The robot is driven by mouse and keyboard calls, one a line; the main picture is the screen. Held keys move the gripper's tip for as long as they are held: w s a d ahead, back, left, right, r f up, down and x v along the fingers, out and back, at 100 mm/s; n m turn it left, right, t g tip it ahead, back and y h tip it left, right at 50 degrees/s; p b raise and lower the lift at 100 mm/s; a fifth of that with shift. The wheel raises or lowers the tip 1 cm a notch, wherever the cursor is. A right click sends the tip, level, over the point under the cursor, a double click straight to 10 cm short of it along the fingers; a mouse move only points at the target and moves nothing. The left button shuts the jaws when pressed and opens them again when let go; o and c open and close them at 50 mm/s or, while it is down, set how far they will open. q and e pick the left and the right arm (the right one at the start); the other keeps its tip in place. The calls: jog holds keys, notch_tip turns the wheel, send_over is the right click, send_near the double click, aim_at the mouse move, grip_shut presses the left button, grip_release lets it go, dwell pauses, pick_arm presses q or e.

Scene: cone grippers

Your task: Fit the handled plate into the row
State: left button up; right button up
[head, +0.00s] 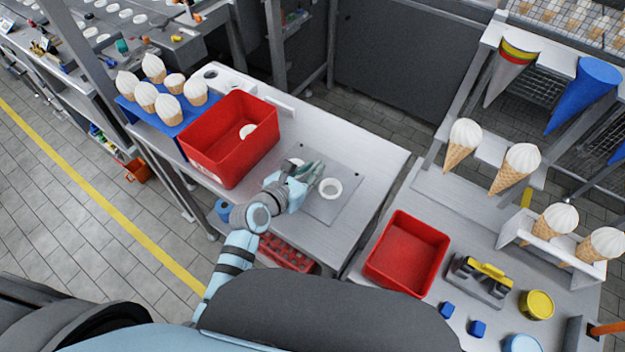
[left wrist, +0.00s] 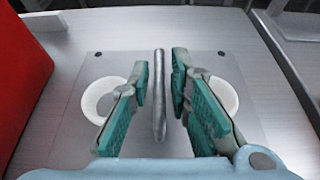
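A thin grey upright piece (left wrist: 160,95), seen nearly edge-on, stands between my left gripper's fingers in the left wrist view. It may be the handled plate, but I cannot make out a handle. My left gripper (head: 308,174) is over the flat grey base sheet (head: 345,165) on the left table. In the left wrist view its teal fingers (left wrist: 160,100) are apart, with a gap on each side of the grey piece. Two white rings lie on the sheet, one on the left (left wrist: 103,98) and one on the right (left wrist: 222,96). My right gripper is not in view.
A red bin (head: 230,140) stands left of the left gripper, by a blue tray of cones (head: 165,125). On the right table are another red bin (head: 407,252), a yellow-handled grey block (head: 480,280) and a yellow tin (head: 537,305). A gap separates the tables.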

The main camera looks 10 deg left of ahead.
pick_arm(q)
jog(key=shift+w+d+f, duration=0.15)
jog(key=shift+w+f, duration=0.05)
jog(key=shift+w, duration=0.15)
grip_shut()
jog(key=shift+r, duration=0.15)
jog(key=shift+r, duration=0.2)
notch_tip(320, 180, up, 10)
jog(key=p, duration=0.4)
jog(key=shift+w, duration=0.1)
notch_tip(320, 180, up, 9)
send_over(312, 168)
jog(key=shift+r+p, duration=0.3)
jog(key=shift+p, duration=0.1)
